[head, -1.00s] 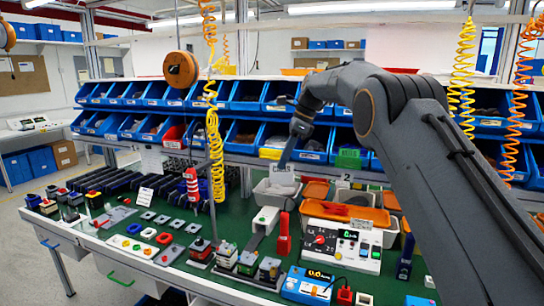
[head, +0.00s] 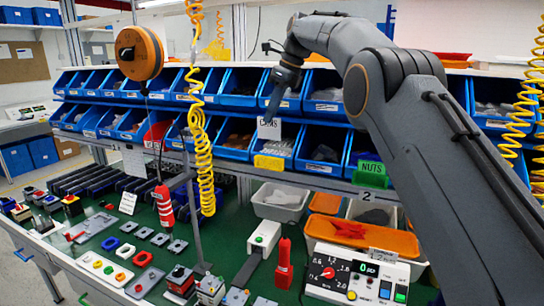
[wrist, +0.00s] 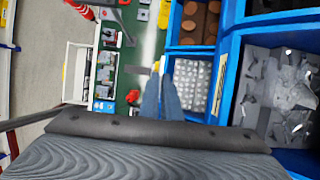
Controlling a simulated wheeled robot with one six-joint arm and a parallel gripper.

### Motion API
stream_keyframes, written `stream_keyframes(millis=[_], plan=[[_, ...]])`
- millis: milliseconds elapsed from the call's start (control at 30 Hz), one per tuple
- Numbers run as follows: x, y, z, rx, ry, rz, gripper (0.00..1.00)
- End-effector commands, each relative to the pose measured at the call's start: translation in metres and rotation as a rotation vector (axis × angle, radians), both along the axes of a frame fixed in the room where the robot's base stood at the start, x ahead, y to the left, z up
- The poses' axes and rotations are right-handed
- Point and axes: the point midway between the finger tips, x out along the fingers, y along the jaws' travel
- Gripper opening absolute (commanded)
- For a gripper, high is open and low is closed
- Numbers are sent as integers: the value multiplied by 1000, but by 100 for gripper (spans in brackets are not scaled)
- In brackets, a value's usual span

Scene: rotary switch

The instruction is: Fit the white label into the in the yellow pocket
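The white label (head: 269,128) has dark lettering and hangs upright from the tip of my gripper (head: 272,108), in front of the blue bins. My gripper is shut on its upper part. The yellow pocket (head: 268,162) is on the front of the lower bin row, just below the label; a small gap seems to show between them. In the wrist view my gripper's fingers (wrist: 161,95) are close together and point toward the bins; the label cannot be made out clearly there.
A green pocket marked NUTS (head: 370,168) is on the shelf front to the right. Blue bins (head: 238,92) fill two rows. A yellow coiled hose (head: 197,130) hangs to the left. A grey tray (head: 280,201) and a control box with a red knob (head: 358,272) stand on the green bench below.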

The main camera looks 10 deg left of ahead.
Motion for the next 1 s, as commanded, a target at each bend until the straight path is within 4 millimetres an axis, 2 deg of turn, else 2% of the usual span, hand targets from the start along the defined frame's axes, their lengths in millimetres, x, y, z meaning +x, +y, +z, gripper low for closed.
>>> stream_keyframes(millis=[300,467,700,1000], plan=[[-2,0,-43,-1,4,-1,0],[-1,0,-55,-1,2,1,0],[-1,-1,-86,-2,3,0,0],[0,0,-95,0,0,0,0]])
